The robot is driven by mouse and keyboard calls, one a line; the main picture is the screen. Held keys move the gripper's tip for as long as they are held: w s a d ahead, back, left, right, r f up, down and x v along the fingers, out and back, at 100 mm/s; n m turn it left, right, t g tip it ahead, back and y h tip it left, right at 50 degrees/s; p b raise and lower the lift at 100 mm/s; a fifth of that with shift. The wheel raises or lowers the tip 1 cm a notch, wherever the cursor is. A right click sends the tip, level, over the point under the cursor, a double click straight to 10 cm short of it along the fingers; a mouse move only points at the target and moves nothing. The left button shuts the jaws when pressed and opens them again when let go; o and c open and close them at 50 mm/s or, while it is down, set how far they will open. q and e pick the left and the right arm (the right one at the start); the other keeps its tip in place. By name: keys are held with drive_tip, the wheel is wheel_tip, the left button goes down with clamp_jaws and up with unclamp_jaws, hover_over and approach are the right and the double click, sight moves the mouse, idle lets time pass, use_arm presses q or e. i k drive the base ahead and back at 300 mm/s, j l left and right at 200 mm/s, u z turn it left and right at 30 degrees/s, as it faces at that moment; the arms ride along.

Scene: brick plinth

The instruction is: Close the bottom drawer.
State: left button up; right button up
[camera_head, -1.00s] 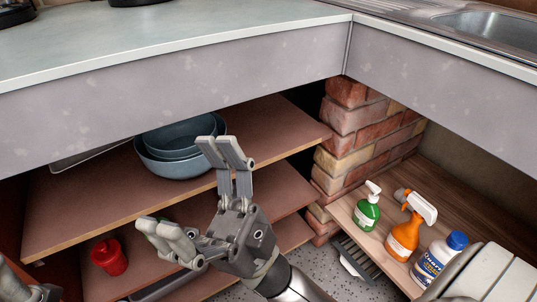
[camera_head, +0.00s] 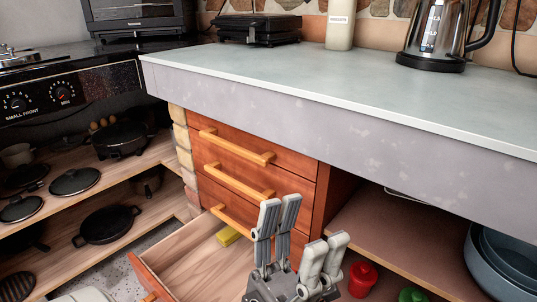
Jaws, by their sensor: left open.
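The bottom drawer (camera_head: 183,256) of the wooden drawer unit is pulled out, showing its pale wood inside. Its reddish front panel (camera_head: 146,276) is at the lower left of the unit, cut off by the bottom edge of the picture. A yellow item (camera_head: 228,236) lies inside near the back. My left gripper (camera_head: 303,225) is open and empty, in front of the unit at the drawer's right side. It hides part of the drawer's right side and the lower unit. I cannot tell whether it touches the drawer. My right gripper is not in view.
Closed upper drawers (camera_head: 260,170) with light wooden bar handles are above. Brick (camera_head: 183,145) borders the unit on the left, beside shelves with black pans (camera_head: 107,224). At right, an open shelf (camera_head: 385,235) holds blue bowls (camera_head: 505,262); a red container (camera_head: 362,279) is below.

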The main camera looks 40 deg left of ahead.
sight(190, 264)
drive_tip(key=u, duration=2.15)
drive_tip(key=i+l+z, duration=0.15)
drive_tip(key=z, duration=0.15)
